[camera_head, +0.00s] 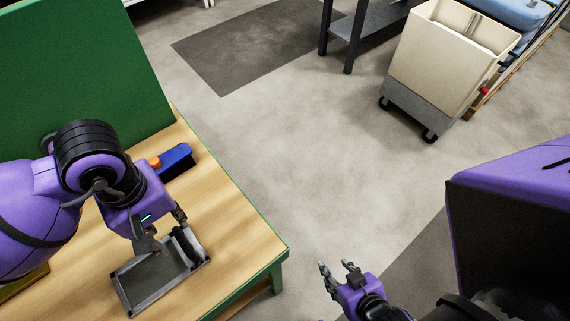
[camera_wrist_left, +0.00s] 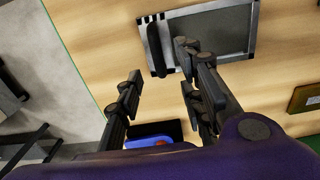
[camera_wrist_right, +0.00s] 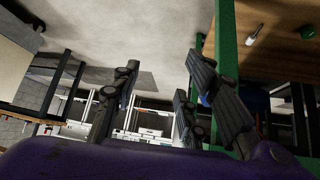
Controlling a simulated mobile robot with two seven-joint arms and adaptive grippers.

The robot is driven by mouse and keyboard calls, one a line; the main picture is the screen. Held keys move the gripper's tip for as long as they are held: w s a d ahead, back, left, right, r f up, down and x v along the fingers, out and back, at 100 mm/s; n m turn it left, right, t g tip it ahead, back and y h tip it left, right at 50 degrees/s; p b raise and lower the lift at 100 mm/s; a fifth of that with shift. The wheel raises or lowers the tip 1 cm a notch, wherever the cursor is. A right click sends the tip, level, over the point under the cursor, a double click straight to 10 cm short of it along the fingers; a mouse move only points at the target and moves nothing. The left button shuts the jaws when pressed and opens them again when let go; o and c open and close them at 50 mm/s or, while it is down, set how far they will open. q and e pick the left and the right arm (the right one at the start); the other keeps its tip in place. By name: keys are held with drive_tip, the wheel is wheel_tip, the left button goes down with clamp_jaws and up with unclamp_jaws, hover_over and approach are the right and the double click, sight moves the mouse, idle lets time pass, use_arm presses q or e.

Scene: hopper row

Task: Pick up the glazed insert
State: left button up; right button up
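A grey metal-framed rectangular piece with a dark flat middle lies on the wooden table (camera_head: 228,228); I take it to be the glazed insert (camera_head: 150,283). It also shows at the top of the left wrist view (camera_wrist_left: 222,32). A black bar-like part (camera_wrist_left: 157,48) runs along one short end. My left gripper (camera_head: 162,228) is open above that end, its fingers spread and nothing between them; contact cannot be told. My right gripper (camera_head: 337,267) is open and empty, beyond the table's right edge and away from the insert. Both grippers also show in their wrist views, left (camera_wrist_left: 155,85) and right (camera_wrist_right: 158,82).
A blue object (camera_head: 177,162) with an orange knob stands behind the left gripper. A gold-coloured flat piece (camera_wrist_left: 305,98) lies near the insert. A green panel (camera_head: 80,65) rises at the table's back. A cream bin cart (camera_head: 440,55) stands far off; the floor between is clear.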

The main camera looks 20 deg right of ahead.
sight(181, 240)
use_arm(q)
drive_tip(key=shift+w+a, duration=0.1)
drive_tip(key=shift+w, duration=0.1)
drive_tip(key=shift+s+f, duration=0.15)
drive_tip(key=shift+f, duration=0.05)
drive_tip(key=shift+s+f, duration=0.2)
drive_tip(key=shift+f, duration=0.25)
drive_tip(key=shift+s+f, duration=0.2)
drive_tip(key=shift+f, duration=0.25)
drive_tip(key=f, duration=0.4)
drive_tip(key=shift+d+f+p, duration=0.25)
drive_tip(key=shift+d+p, duration=0.1)
drive_tip(key=shift+f, duration=0.35)
use_arm(e)
drive_tip(key=shift+s, duration=0.45)
use_arm(q)
clamp_jaws()
